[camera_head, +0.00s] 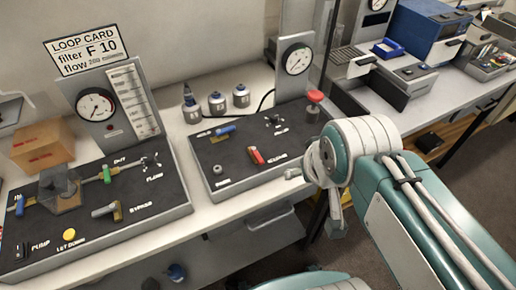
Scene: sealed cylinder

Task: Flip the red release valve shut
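The red release valve (256,155) is a small red lever on the dark top of the middle panel (228,177), left of a white label that seems to read RELEASE. Its lever lies at a slant; I cannot tell from this whether it is open or shut. My arm comes in from the right, and its white and teal wrist is right of the panel. My gripper (336,221) shows only in part below the wrist, near the bench's front edge and apart from the valve. Its fingers are too hidden to tell their state.
On the same panel are a blue lever (225,129), a black knob (273,119) and a gauge (297,59). A red-topped cylinder (314,103) stands near my wrist. Small canisters (217,102) stand behind. The left panel (88,235) holds more valves and a gauge.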

